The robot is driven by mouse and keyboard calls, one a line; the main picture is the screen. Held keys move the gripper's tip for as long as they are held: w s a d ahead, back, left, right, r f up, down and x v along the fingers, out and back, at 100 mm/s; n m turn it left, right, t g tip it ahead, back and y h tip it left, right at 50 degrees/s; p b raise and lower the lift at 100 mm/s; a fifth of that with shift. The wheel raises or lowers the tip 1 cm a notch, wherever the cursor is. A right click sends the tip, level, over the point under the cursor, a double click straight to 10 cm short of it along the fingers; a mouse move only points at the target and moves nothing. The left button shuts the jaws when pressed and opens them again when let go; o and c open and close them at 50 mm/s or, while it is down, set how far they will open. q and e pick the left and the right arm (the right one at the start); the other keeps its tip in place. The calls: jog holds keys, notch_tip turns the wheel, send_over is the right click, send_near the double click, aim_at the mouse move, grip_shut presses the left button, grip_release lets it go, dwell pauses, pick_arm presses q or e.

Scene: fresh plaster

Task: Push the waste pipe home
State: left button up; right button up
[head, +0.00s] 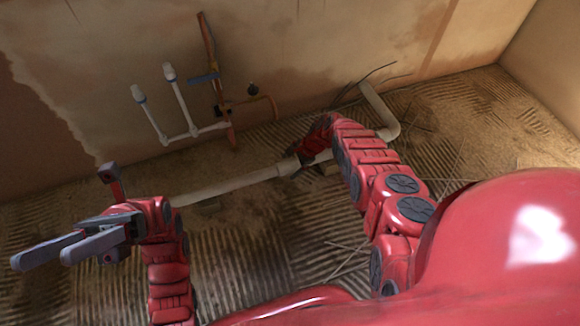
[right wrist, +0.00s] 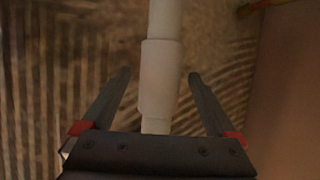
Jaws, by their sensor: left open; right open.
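The pale waste pipe (head: 235,186) runs along the floor near the wall, with an elbow (head: 390,130) at its right end turning back to the wall. My right gripper (head: 293,168) is down at the pipe, partly hidden by its own arm. In the right wrist view its fingers (right wrist: 158,75) are open, one on each side of a thicker pipe collar (right wrist: 158,85), with visible gaps. Narrower pipe shows above and below the collar. Whether the joint is fully seated I cannot tell. My left gripper (head: 43,258) is open and empty at the left, above the floor.
Two thin white upright pipes (head: 180,105) with capped tops stand against the plaster wall (head: 290,55). A brown and blue fitting (head: 205,78) is beside them. Dark cables (head: 375,75) stick out near the elbow. The ridged floor (head: 265,245) in front of the pipe is mostly clear.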

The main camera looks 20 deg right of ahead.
pick_arm(q)
jog(key=shift+s+a+r+m+t+y, duration=0.25)
jog(key=shift+s+a+m+t+y, duration=0.15)
jog(key=shift+s+m+t+y, duration=0.3)
jog(key=shift+s+a+r+m+t+y, duration=0.2)
jog(key=shift+s+a+m+t+y, duration=0.25)
jog(key=shift+y, duration=0.35)
pick_arm(e)
jog(key=shift+a+f, duration=0.15)
jog(key=shift+f, duration=0.1)
pick_arm(q)
jog(key=shift+d, duration=0.1)
pick_arm(e)
grip_shut()
